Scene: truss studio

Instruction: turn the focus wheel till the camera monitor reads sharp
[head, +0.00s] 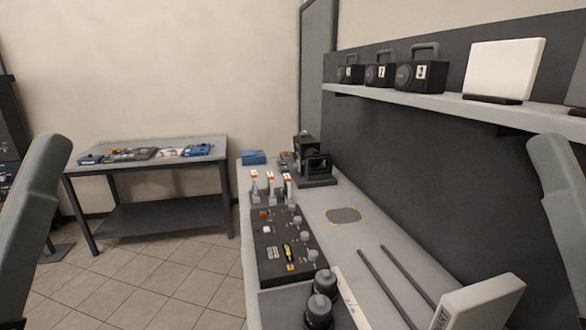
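A black camera-like device (316,169) with a dark frame stands at the far end of the long bench. I cannot tell whether its frame holds the monitor, and no sharpness reading is legible. No focus wheel can be made out for certain. A dark control panel (271,250) with several grey knobs, small buttons and a yellow-marked part lies on the bench in front of it. Grey links of my two arms show at the left and right edges. Neither gripper is in view.
The long bench (382,238) holds two black cylinders (320,299), two dark rods (385,285), a white block (480,303) and upright orange-topped pieces (270,181). A wall shelf (440,101) bears black handled boxes and a white panel (503,70). A side table (190,146) stands left.

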